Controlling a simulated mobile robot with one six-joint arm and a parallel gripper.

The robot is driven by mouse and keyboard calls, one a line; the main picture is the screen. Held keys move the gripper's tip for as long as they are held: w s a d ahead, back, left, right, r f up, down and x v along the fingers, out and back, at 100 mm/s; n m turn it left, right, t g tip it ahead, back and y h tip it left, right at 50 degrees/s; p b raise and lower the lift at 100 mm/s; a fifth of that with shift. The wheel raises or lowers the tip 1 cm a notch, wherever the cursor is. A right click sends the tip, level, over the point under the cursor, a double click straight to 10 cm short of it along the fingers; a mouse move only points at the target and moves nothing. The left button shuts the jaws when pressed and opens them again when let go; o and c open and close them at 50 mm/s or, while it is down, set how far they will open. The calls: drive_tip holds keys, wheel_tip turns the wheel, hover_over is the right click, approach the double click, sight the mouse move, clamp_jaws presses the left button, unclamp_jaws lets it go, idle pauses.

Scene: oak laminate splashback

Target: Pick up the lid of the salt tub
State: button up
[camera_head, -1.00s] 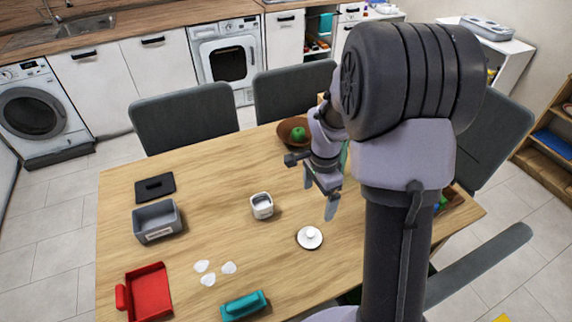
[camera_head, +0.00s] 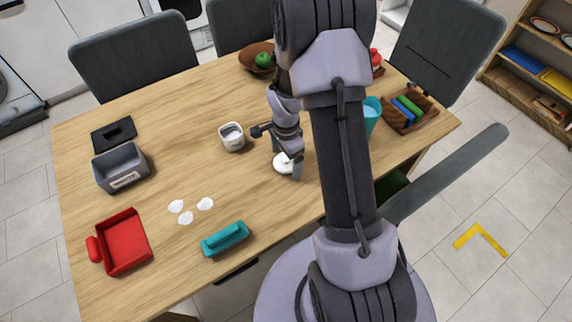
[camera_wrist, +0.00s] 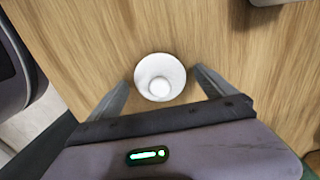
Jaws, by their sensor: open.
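A round white lid with a knob (camera_head: 283,168) lies flat on the wooden table. The wrist view shows the lid (camera_wrist: 147,66) from above. My gripper (camera_wrist: 161,88) is open, with one finger on each side of the lid and the knob between them; no contact is visible. In the head view my gripper (camera_head: 288,160) is low over the lid and partly covers it. A small white tub (camera_head: 232,142) stands open to the lid's left. A grey box (camera_head: 121,170) bears a label I cannot read, and a flat black lid (camera_head: 113,134) lies behind it.
A red dustpan-like tray (camera_head: 124,243), a teal brush-like block (camera_head: 225,239) and several white patches (camera_head: 205,203) are at the front left. A brown bowl (camera_head: 250,58) holds a green fruit at the back. A teal cup (camera_head: 372,114) and a wooden tray (camera_head: 410,116) are to the right.

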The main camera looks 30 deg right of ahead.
drive_tip(key=shift+r, duration=0.2)
drive_tip(key=shift+c, duration=1)
drive_tip(key=c, duration=1.2)
